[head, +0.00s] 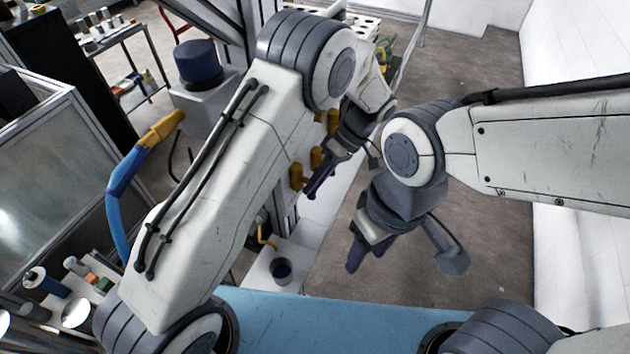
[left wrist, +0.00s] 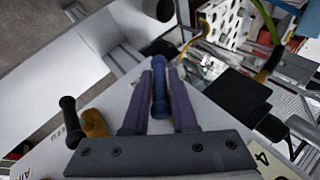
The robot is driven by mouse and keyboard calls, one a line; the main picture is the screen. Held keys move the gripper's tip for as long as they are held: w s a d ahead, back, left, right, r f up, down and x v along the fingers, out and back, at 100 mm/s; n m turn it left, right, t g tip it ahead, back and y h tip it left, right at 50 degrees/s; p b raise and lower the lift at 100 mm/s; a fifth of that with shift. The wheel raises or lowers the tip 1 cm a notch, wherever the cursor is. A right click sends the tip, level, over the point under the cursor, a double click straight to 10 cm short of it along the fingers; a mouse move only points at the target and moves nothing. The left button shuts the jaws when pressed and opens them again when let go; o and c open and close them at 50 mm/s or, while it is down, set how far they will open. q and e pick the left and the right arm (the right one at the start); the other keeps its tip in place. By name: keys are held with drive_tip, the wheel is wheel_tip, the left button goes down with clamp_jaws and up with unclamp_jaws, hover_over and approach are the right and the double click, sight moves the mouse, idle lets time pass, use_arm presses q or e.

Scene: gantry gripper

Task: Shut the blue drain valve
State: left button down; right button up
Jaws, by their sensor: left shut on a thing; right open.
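In the left wrist view a blue handle (left wrist: 159,78), the blue drain valve's lever, lies between the two purple fingers of my left gripper (left wrist: 160,84). The fingers are shut on it from both sides. The rest of the valve is hidden behind the fingers and gripper body. In the head view my left gripper (head: 318,184) is at the gantry's panel, beside several yellow valve parts (head: 297,176); the blue handle cannot be made out there. My right gripper (head: 367,250) is open and empty, over the floor to the right of the panel.
A black lever (left wrist: 69,116) on a yellow body (left wrist: 94,122) sits left of my left gripper on the lettered panel. A dark bucket (head: 281,269) stands on a white ledge below.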

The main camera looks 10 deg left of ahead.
use_arm(q)
drive_tip(key=shift+w+r, duration=0.1)
drive_tip(key=shift+w, duration=0.05)
drive_tip(key=c, duration=0.8)
unclamp_jaws()
drive_tip(key=shift+d, duration=0.1)
drive_tip(key=shift+w+d+r+b, duration=0.15)
drive_tip(key=shift+d+r+b, duration=0.1)
drive_tip(key=shift+b, duration=0.15)
drive_tip(key=shift+b+v, duration=1.5)
drive_tip(key=shift+v, duration=3.25)
drive_tip(key=shift+a+r, duration=0.1)
